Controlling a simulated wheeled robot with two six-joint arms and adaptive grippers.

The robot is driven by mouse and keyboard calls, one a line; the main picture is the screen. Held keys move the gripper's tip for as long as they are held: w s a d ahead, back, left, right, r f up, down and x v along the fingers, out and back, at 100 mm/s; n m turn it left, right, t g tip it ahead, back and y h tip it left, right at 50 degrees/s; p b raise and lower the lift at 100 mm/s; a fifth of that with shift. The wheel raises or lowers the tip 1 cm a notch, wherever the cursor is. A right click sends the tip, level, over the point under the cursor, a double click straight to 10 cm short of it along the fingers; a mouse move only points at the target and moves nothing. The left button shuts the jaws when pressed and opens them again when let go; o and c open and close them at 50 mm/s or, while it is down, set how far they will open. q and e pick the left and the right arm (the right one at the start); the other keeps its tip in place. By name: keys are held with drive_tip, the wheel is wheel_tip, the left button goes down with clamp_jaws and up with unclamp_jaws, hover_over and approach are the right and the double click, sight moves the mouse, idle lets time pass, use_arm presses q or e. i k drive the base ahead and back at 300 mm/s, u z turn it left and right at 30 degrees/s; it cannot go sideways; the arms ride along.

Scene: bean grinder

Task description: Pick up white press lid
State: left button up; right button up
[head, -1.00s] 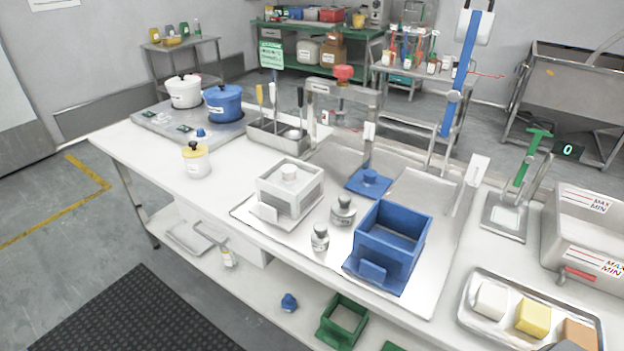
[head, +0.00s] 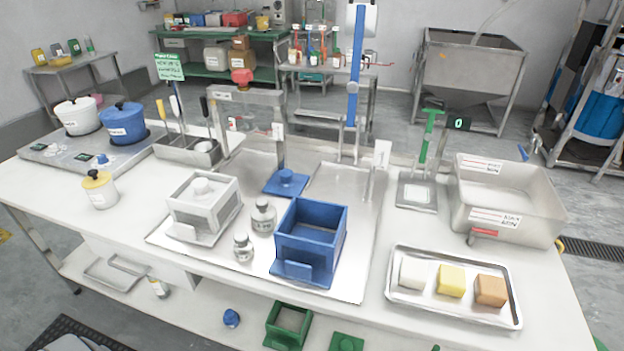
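The white press lid (head: 201,187) sits in the top of the white press box (head: 206,213), with its round knob pointing up. The box stands on the metal tray left of the middle of the table. A blue lid (head: 286,182) with a knob lies flat on the tray, behind the open blue press box (head: 311,241). Neither of my grippers shows clearly in the head view, and nothing touches the white lid.
Two metal weights (head: 263,216) stand between the boxes. A tray (head: 457,311) with white, yellow and brown blocks lies at the right front. A metal press frame (head: 247,97) rises behind the boxes. Left of the white box, the table has free room.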

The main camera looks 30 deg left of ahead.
sight(204, 192)
drive_tip(key=z, duration=0.95)
drive_tip(key=k, duration=0.55)
drive_tip(key=u, duration=1.15)
